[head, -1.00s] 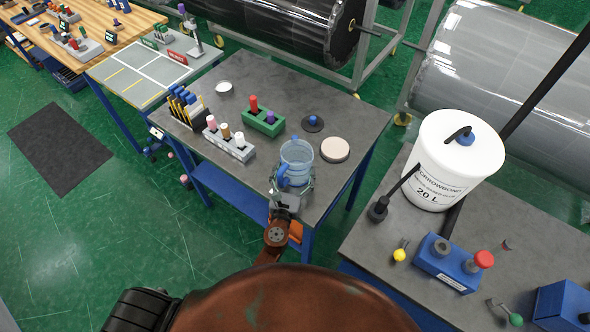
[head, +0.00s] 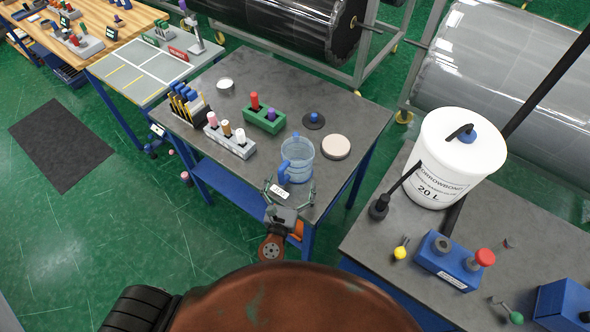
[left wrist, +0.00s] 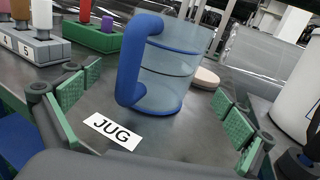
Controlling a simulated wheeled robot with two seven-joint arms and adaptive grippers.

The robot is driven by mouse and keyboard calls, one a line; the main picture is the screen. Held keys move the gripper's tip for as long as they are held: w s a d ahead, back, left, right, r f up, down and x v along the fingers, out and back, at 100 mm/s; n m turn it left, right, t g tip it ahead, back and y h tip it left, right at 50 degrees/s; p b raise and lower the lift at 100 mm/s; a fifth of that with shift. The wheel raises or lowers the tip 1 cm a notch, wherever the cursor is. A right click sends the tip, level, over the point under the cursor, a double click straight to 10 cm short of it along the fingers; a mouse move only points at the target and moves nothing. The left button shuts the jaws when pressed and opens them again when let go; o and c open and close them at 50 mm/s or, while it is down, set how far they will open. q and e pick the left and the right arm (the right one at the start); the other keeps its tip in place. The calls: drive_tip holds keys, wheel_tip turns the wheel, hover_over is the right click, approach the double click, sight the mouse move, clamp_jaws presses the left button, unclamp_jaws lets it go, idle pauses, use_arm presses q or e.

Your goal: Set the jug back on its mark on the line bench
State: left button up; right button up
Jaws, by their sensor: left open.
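The clear bluish jug (head: 299,163) with a blue handle stands upright on the grey bench (head: 300,88), near its front right corner. In the left wrist view the jug (left wrist: 175,65) stands just beyond a white label (left wrist: 113,131) that reads JUG. Any mark under the jug's base is hidden. My left gripper (head: 290,189) is open and empty on the near side of the jug, with its green-padded fingers apart above the bench around the label. The fingers are clear of the jug. My right gripper is not in view.
A dark disc with a blue knob (head: 314,120) and a pale round disc (head: 335,147) lie behind the jug. A grey block with several pegs (head: 230,143) and a green block (head: 264,120) stand left. A white 20 L tub (head: 455,160) is on the right bench.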

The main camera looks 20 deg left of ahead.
use_arm(q)
drive_tip(key=s+b, duration=0.1)
drive_tip(key=s, duration=0.5)
drive_tip(key=shift+d, duration=0.15)
